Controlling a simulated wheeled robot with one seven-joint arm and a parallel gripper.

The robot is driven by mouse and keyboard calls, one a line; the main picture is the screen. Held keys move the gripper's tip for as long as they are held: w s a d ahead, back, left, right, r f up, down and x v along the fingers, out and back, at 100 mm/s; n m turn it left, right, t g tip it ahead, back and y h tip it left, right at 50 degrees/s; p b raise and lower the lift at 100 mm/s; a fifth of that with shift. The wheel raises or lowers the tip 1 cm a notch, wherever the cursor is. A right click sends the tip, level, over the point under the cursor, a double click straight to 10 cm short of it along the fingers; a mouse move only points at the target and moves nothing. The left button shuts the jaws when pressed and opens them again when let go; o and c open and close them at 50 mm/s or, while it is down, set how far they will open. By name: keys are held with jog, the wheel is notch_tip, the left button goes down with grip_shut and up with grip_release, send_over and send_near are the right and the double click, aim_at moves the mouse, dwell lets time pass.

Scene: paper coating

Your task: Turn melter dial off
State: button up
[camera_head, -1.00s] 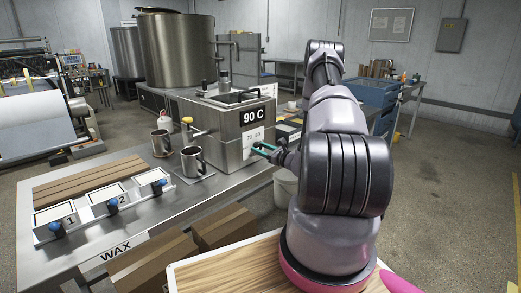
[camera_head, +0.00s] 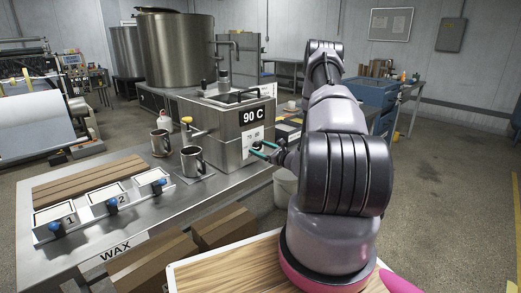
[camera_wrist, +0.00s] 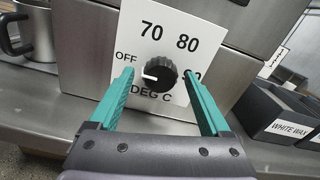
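The melter (camera_head: 200,128) is a steel box with a 90 C sign, standing on the steel table. Its black round dial (camera_wrist: 161,72) sits on a white plate marked OFF, 70, 80 and DEG C; a further number is partly hidden by a finger. The dial's white mark points left, a little below the OFF label. My gripper (camera_wrist: 158,82) is open, with one teal finger on each side of the dial and visible gaps between. In the head view my gripper (camera_head: 264,151) is at the melter's right front, by the plate.
Two steel mugs (camera_head: 192,161) stand left of the melter. Numbered trays with blue knobs (camera_head: 111,206) lie on the table (camera_head: 140,225). A dark bin labelled WHITE WAX (camera_wrist: 270,112) is right of the dial. Cardboard boxes (camera_head: 224,227) stand below the table's front edge.

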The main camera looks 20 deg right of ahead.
jog(key=v, duration=1)
jog(key=shift+s, duration=0.4)
jog(key=shift+d, duration=0.15)
jog(key=shift+r, duration=0.1)
jog(key=s+a+r+n+g+y, duration=0.35)
jog(key=a+r+n+g, duration=0.35)
jog(key=a+r, duration=0.4)
jog(key=s+a+r+n+g+y, duration=0.3)
jog(key=a+r+n+g+y, duration=0.15)
jog(key=a+r+n, duration=0.5)
jog(key=s+a+r+n+t+h, duration=0.1)
jog(key=s+r+n+h, duration=0.8)
jog(key=s+r, duration=0.9)
jog(key=s+h, duration=0.1)
jog(key=h, duration=0.2)
jog(key=shift+s+a, duration=0.35)
jog(key=shift+a, duration=0.05)
